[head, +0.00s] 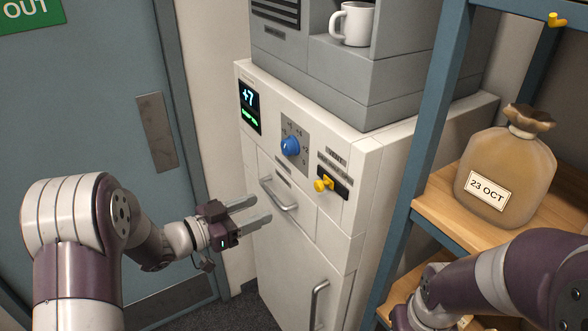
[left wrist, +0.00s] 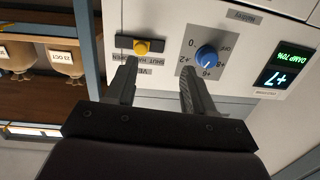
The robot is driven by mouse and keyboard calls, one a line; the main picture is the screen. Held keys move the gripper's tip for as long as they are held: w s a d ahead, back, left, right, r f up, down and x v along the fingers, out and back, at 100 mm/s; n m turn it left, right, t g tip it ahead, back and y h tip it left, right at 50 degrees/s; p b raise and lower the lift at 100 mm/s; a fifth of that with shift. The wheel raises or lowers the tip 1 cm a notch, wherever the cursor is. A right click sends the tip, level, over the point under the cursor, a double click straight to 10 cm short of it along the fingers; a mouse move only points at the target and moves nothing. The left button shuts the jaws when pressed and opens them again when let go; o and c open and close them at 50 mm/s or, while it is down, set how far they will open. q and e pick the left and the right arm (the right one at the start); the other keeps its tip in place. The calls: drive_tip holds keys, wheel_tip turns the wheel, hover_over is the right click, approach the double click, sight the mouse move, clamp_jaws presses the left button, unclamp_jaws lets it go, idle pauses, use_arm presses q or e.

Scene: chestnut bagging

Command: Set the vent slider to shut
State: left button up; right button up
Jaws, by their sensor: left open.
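The vent slider (head: 323,184) is a yellow knob in a short black slot on the front of the white cabinet (head: 345,222). It also shows in the left wrist view (left wrist: 142,47), near the middle of its slot. Small lettering lies beside the slot, too small to read surely. My left gripper (head: 262,209) is open and empty, in front of the cabinet near the drawer handle, lower left of the slider and apart from it. In the left wrist view the knob appears beyond the fingertips (left wrist: 158,68), closer to the left finger. My right gripper is out of view.
A blue dial (head: 290,146) and a lit display (head: 249,107) are left of the slider. A drawer handle (head: 279,194) sticks out below. A blue shelf frame (head: 415,150) with a tan bag (head: 507,172) stands at right. A mug (head: 352,24) sits above.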

sight(317, 186)
use_arm(q)
drive_tip(key=shift+h, duration=0.7)
drive_tip(key=w+d+p, duration=0.1)
drive_tip(key=d+p, duration=0.1)
drive_tip(key=d, duration=0.1)
drive_tip(key=w+d+r+p, duration=0.1)
drive_tip(key=w+d, duration=0.1)
drive_tip(key=d, duration=0.2)
drive_tip(key=w+d+r+p, duration=0.1)
drive_tip(key=w+d+p, duration=0.1)
drive_tip(key=d, duration=0.2)
drive_tip(key=shift+w+d+r+p, duration=0.1)
drive_tip(key=shift+w+d+p, duration=0.1)
drive_tip(key=shift+p, duration=0.1)
drive_tip(key=shift+s+d, duration=0.1)
drive_tip(key=shift+d, duration=0.2)
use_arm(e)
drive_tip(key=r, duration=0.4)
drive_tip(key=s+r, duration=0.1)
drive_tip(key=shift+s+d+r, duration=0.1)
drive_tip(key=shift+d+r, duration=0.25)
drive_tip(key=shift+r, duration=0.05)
use_arm(q)
drive_tip(key=shift+a, duration=0.15)
